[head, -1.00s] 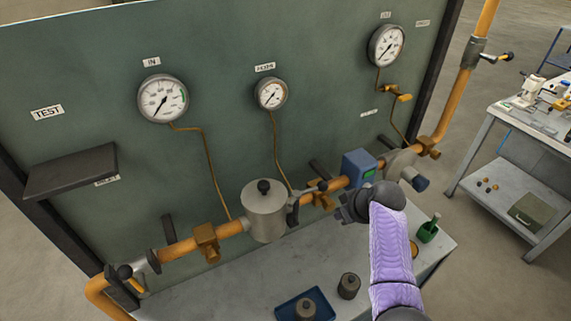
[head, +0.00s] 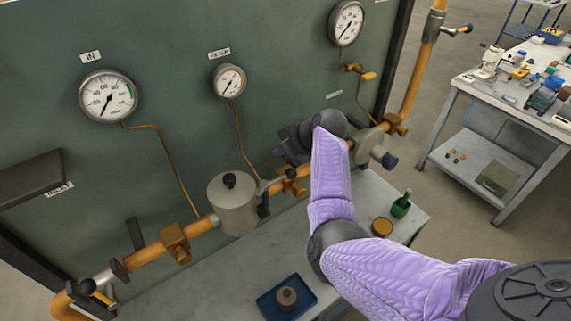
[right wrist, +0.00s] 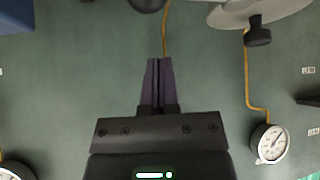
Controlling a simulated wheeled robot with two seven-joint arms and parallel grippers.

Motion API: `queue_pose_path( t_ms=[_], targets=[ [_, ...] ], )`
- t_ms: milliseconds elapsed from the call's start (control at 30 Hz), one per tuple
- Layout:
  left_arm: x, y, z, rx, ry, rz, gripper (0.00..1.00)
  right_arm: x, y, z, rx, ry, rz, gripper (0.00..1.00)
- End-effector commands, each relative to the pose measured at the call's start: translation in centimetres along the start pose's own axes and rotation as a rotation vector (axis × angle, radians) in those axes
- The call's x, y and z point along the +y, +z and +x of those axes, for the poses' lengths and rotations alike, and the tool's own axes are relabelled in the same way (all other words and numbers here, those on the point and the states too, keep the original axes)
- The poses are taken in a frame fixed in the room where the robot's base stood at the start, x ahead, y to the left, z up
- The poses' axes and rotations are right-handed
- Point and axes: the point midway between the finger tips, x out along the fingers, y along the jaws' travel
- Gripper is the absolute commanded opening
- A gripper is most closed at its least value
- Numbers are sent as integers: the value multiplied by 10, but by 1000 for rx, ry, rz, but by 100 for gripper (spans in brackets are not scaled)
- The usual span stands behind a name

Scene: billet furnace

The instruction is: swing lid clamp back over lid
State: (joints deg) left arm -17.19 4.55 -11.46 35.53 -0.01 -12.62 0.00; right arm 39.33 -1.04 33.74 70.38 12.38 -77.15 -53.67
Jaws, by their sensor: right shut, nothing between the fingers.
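The grey cylindrical pot (head: 233,212) sits in the orange pipe run, with a flat lid (head: 230,188) and a black knob on top. My right gripper (head: 283,152) is up and right of the pot, near the green panel and apart from the clamp. In the right wrist view its fingers (right wrist: 157,82) are together and empty, before bare panel. My left gripper is not in view.
The orange pipe (head: 150,254) runs along the panel (head: 170,60), with brass valves and gauges. A grey flange (head: 370,148) lies right of my gripper. Below are a blue tray (head: 268,308), a green bottle (head: 401,206) and a bare bench stretch (head: 215,270).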

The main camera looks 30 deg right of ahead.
Motion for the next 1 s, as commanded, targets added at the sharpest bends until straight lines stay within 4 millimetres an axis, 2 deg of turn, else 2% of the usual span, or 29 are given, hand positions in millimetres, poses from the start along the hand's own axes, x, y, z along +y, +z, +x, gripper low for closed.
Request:
queue_pose_path(
  t_ms=[100,167,200,267,400,600,1000],
  targets=[
    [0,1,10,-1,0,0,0,0,2,28,0,-2,0,0],
    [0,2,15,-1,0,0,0,0,2,41,0,-2,0,0],
    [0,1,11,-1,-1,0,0,0,3,42,0,-1,0,0],
    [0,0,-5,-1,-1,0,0,0,10,30,-1,2,2,0],
    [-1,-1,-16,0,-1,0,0,0,26,21,0,3,1,0],
    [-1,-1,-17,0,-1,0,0,0,34,19,0,2,0,0],
    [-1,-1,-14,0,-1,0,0,0,33,22,0,6,4,0]
  ],
)
